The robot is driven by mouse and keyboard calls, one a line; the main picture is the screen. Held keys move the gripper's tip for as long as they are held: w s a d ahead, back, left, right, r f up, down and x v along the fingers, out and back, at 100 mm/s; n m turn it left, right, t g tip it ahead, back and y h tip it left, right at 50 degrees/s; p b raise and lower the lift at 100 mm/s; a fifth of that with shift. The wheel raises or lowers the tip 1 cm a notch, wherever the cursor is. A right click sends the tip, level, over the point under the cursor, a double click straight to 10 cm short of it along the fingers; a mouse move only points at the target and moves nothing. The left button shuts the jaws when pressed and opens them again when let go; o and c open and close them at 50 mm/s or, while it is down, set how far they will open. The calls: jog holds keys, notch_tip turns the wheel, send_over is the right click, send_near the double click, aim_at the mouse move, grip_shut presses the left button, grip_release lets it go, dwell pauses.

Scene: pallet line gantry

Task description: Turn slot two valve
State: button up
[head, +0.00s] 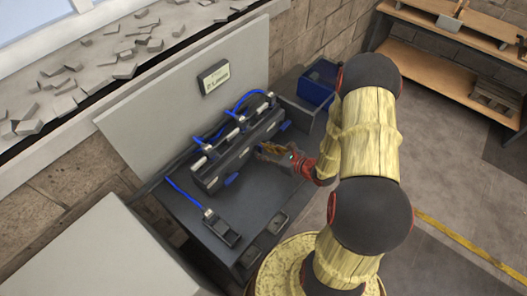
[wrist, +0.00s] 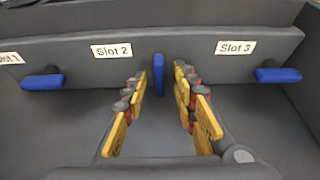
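The slot two valve handle (wrist: 159,75) is blue and stands upright on the dark manifold (wrist: 210,46), just right of the "Slot 2" label (wrist: 111,50) in the wrist view. My gripper (wrist: 161,88) is open, with one yellow-padded finger on each side of this handle. A gap shows on both sides, so the fingers do not appear to grip it. In the head view my gripper (head: 262,152) is close to the front of the manifold (head: 212,172). The slot two handle cannot be made out there.
The slot one handle (wrist: 43,80) and slot three handle (wrist: 278,75) lie horizontal at either side. Blue hoses (head: 184,190) run along the bench (head: 200,222) and manifold. A blue bin (head: 318,83) stands behind, and a grey panel (head: 150,120) rises at the back.

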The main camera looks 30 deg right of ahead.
jog(key=v, duration=1.1)
jog(key=shift+s, duration=0.3)
jog(key=shift+d, duration=0.1)
